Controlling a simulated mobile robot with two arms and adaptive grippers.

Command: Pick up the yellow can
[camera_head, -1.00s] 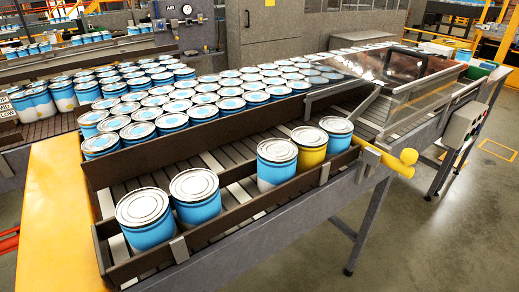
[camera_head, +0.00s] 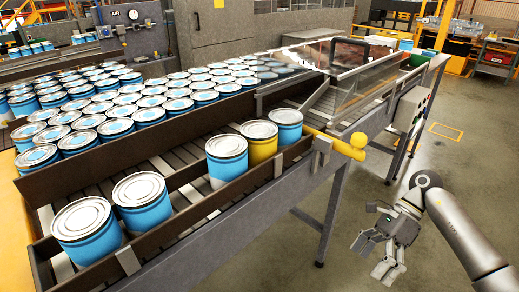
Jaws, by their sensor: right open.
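The yellow can (camera_head: 262,149) stands upright on the front lane of the roller conveyor, with a silver lid. A blue can (camera_head: 227,165) stands close on its left and front, partly covering it. Another blue can (camera_head: 287,127) stands close on its right. My right gripper (camera_head: 377,257) is at the lower right, over the floor and outside the conveyor's side rail. It is open and empty, pointing down, well apart from the yellow can. My left gripper is not in view.
Two blue cans (camera_head: 142,206) stand further left in the same lane. A low side rail (camera_head: 200,218) runs along the near edge. A yellow rounded bar (camera_head: 352,148) sticks out at the lane's right end. Many blue cans fill the lane behind. Floor at right is free.

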